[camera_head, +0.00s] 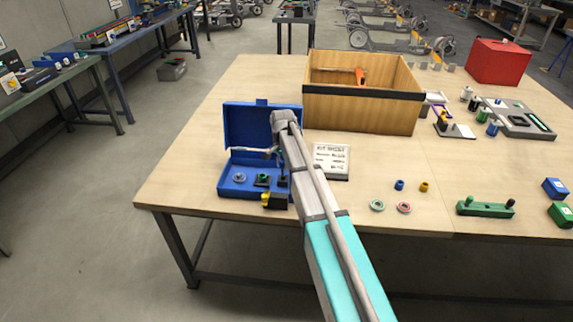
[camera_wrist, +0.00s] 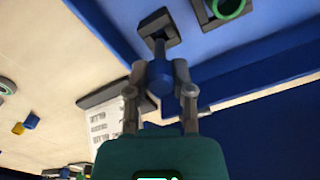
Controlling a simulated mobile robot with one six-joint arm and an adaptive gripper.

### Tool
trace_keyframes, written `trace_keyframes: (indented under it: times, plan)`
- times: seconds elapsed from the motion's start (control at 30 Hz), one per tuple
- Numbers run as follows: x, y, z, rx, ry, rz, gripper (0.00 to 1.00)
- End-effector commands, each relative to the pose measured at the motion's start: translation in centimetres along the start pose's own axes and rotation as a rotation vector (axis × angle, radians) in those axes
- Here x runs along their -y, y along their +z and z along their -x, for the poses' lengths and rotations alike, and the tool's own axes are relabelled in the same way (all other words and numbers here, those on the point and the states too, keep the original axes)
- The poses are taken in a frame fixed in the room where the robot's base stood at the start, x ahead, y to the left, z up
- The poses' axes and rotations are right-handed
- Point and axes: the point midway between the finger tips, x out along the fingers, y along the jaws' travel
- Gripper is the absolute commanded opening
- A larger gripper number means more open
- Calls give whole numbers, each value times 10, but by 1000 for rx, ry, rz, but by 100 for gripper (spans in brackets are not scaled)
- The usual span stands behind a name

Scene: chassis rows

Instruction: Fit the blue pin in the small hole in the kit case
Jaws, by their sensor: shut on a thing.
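The blue kit case (camera_head: 227,186) stands open on the left part of the table, its lid (camera_head: 246,126) raised at the back. In the wrist view its blue floor (camera_wrist: 255,45) fills the upper right. My gripper (camera_wrist: 160,72) is shut on the blue pin (camera_wrist: 160,86), gripping it between both fingertips. The pin points at a dark square socket (camera_wrist: 148,24) in the case. Its far end is at or over the socket; I cannot tell how deep it sits. In the head view my arm partly covers the case and the pin is not clear.
A green ring (camera_wrist: 229,8) lies in the case near my fingers. A white printed card (camera_head: 332,160) is right of the case. A wooden bin (camera_head: 362,109) stands behind. Loose rings and small blue and yellow cylinders (camera_head: 424,187) lie to the right, with bare table around them.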

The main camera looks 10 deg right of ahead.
Motion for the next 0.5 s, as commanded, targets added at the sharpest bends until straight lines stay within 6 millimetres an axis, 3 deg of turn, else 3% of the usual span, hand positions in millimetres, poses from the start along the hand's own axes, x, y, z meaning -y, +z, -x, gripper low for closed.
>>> trace_keyframes:
  times: [0.5]
  plan:
    - [0, 0, -5, 0, 0, 0, 0]
